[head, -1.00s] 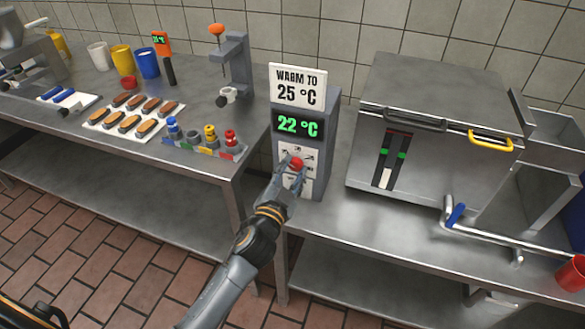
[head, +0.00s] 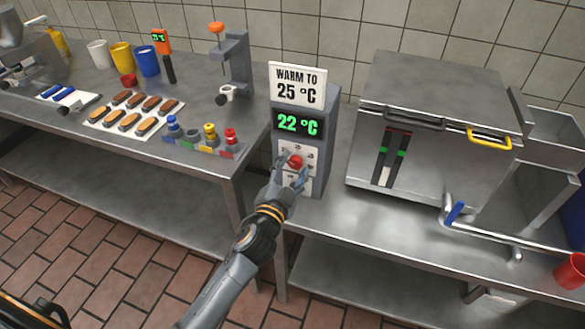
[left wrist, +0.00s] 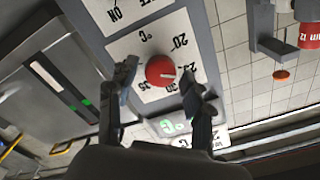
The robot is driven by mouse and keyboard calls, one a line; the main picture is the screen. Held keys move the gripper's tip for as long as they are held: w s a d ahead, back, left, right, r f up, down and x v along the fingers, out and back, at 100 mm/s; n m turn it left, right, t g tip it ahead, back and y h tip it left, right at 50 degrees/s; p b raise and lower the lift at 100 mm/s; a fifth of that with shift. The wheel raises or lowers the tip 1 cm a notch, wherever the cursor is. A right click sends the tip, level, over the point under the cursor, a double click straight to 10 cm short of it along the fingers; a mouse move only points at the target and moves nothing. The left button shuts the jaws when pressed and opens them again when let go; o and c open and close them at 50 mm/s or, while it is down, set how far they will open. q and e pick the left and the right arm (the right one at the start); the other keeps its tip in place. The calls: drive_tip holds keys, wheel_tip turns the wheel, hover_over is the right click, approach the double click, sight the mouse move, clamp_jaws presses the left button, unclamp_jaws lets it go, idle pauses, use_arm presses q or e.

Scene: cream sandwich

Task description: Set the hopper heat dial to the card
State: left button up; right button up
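The red heat dial (head: 295,161) sits on the white scale plate of the grey hopper heat unit (head: 329,130). The card (head: 297,84) on top reads "WARM TO 25 °C". The green display (head: 298,123) reads 22 °C. My left gripper (head: 292,166) is at the dial, with its fingers spread on either side. In the left wrist view the dial (left wrist: 160,70) shows a white mark and lies between the open fingertips (left wrist: 160,84), with gaps visible. Numbers ring the dial, some partly hidden by a finger. My right gripper is not in view.
A large steel hopper (head: 435,110) with a yellow handle stands right of the unit. A pipe with a blue lever (head: 455,213) and a red cup (head: 571,271) are at the right. The left table holds a tray of biscuits (head: 92,124), cups and coloured knobs.

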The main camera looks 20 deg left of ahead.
use_arm(q)
drive_tip(key=shift+s, duration=0.5)
drive_tip(key=s, duration=1.1)
drive_tip(key=shift+a, duration=0.2)
drive_tip(key=s+f+n+g, duration=0.1)
drive_tip(key=s+f+g, duration=0.2)
drive_tip(key=f, duration=0.8)
drive_tip(key=s+f+g, duration=0.2)
drive_tip(key=f, duration=0.9)
drive_tip(key=s+f+n+g, duration=0.1)
drive_tip(key=s+f+g, duration=0.2)
drive_tip(key=f, duration=0.8)
drive_tip(key=s+a+f+n+g, duration=0.1)
drive_tip(key=s+a+f+g, duration=0.1)
drive_tip(key=s+f, duration=0.5)
drive_tip(key=s+a+f+n+g, duration=0.1)
drive_tip(key=s+f+g, duration=0.3)
drive_tip(key=s, duration=0.9)
drive_tip(key=s+a+f+n+g, duration=0.2)
drive_tip(key=s+a+f+g, duration=0.1)
drive_tip(key=s+f, duration=0.7)
drive_tip(key=shift+s+f+y+p, duration=0.2)
drive_tip(key=shift+y+p, duration=0.1)
drive_tip(key=shift+p, duration=0.05)
